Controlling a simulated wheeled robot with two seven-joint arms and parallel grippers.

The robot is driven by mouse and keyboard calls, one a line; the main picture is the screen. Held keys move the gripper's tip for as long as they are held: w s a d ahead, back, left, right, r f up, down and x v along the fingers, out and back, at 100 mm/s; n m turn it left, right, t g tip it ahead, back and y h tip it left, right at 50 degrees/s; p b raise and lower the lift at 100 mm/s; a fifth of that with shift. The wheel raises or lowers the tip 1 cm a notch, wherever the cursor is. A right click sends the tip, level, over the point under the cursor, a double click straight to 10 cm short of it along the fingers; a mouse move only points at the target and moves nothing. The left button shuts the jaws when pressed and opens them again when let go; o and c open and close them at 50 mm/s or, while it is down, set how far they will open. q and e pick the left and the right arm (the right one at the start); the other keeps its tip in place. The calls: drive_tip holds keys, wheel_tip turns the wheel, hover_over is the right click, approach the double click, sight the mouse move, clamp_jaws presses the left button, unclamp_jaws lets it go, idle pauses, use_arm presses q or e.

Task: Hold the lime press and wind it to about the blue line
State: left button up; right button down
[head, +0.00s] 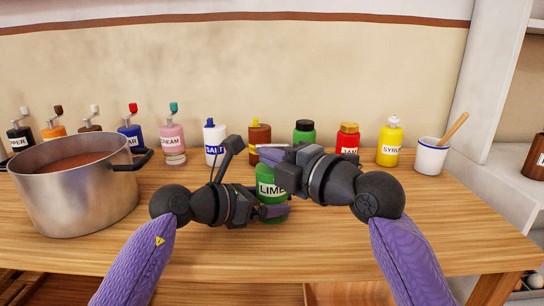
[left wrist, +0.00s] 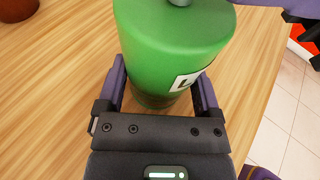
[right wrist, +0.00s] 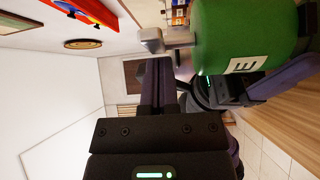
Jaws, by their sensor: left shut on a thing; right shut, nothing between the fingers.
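The green lime press (head: 271,189) stands on the table, labelled LIME. My left gripper (head: 272,211) is shut on its lower body; the left wrist view shows the press (left wrist: 175,35) between the two fingers. My right gripper (head: 272,155) is shut and empty at the top of the press. In the right wrist view its closed fingers (right wrist: 157,80) lie beside the grey crank (right wrist: 168,40) on the green press (right wrist: 235,35); I cannot tell whether they touch it. The crank is mostly hidden in the head view. I cannot make out a blue line.
A large pot (head: 75,195) stands at the left. Behind the press, a row of bottles includes the salt bottle (head: 214,142), a red jar (head: 348,140) and the yellow syrup bottle (head: 390,142). A white cup (head: 431,156) stands at the right. The table front is clear.

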drive_tip(key=shift+w+a+f+m+t+h, duration=0.1)
drive_tip(key=shift+w+m+t+h, duration=0.1)
drive_tip(key=shift+m+t+h, duration=0.3)
drive_tip(key=shift+w+a+m+t+h, duration=0.1)
drive_tip(key=shift+w+m+t+h, duration=0.15)
drive_tip(key=shift+t+h, duration=0.3)
drive_tip(key=shift+a+m+t+h, duration=0.15)
drive_tip(key=shift+m+t+h, duration=0.3)
drive_tip(key=shift+m+h, duration=0.3)
drive_tip(key=shift+a, duration=0.1)
drive_tip(key=shift+w+a, duration=0.2)
drive_tip(key=shift+a, duration=0.05)
drive_tip(key=v, duration=1.2)
